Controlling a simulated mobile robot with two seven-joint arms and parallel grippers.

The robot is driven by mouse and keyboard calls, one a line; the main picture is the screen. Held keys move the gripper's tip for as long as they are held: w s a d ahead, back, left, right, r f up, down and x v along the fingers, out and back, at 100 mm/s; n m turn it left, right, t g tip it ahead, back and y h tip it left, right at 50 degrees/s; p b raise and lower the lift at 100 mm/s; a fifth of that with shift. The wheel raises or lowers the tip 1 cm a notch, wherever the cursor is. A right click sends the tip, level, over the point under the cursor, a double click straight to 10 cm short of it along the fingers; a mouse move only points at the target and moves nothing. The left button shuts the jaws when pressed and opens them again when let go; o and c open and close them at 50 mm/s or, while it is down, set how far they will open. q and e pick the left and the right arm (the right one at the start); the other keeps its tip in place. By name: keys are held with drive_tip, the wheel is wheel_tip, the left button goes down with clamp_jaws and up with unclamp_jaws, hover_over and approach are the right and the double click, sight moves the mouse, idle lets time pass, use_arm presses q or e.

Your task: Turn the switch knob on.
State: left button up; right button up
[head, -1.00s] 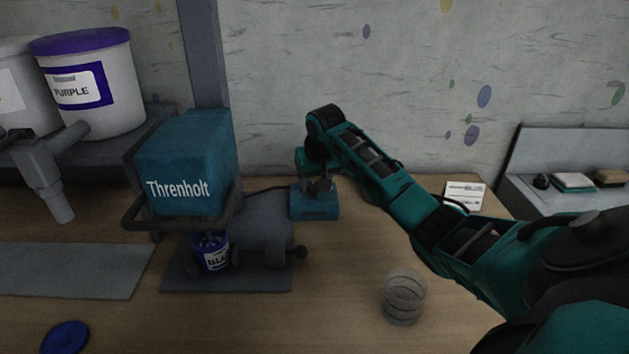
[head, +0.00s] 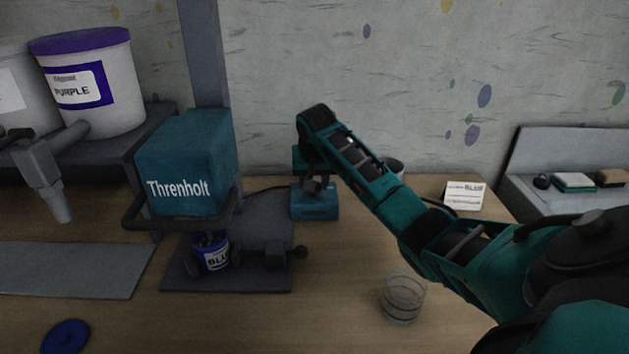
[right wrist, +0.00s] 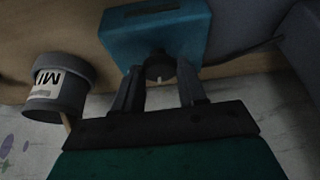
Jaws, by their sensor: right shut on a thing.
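The switch is a teal box (head: 314,203) on the table against the wall, and it fills the top of the right wrist view (right wrist: 150,35). Its dark round knob (right wrist: 158,67) has a small white mark and faces my wrist. My right gripper (right wrist: 159,85) is at the box, its two dark fingers on either side of the knob and shut on it. In the head view the gripper (head: 314,184) is dark and partly hidden by my arm. My left gripper is out of view.
A teal "Threnholt" machine (head: 190,165) stands left of the switch, with a small labelled can (head: 211,252) below it. A clear ribbed cup (head: 404,298) stands under my right arm. A grey "MI..." container (right wrist: 57,88) is beside the gripper.

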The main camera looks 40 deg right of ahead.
drive_tip(key=m, duration=0.2)
drive_tip(key=m+g+h, duration=0.1)
drive_tip(key=m, duration=0.1)
drive_tip(key=shift+w+a+m, duration=0.2)
drive_tip(key=shift+m, duration=0.1)
drive_tip(key=m+g, duration=0.1)
drive_tip(key=m, duration=0.1)
drive_tip(key=m+g, duration=0.1)
drive_tip(key=m, duration=0.1)
drive_tip(key=shift+w+m+h, duration=0.15)
drive_tip(key=shift+m+h, duration=0.25)
drive_tip(key=o, duration=1.1)
drive_tip(key=shift+c, duration=0.2)
drive_tip(key=v, duration=0.7)
drive_tip(key=shift+r, duration=0.3)
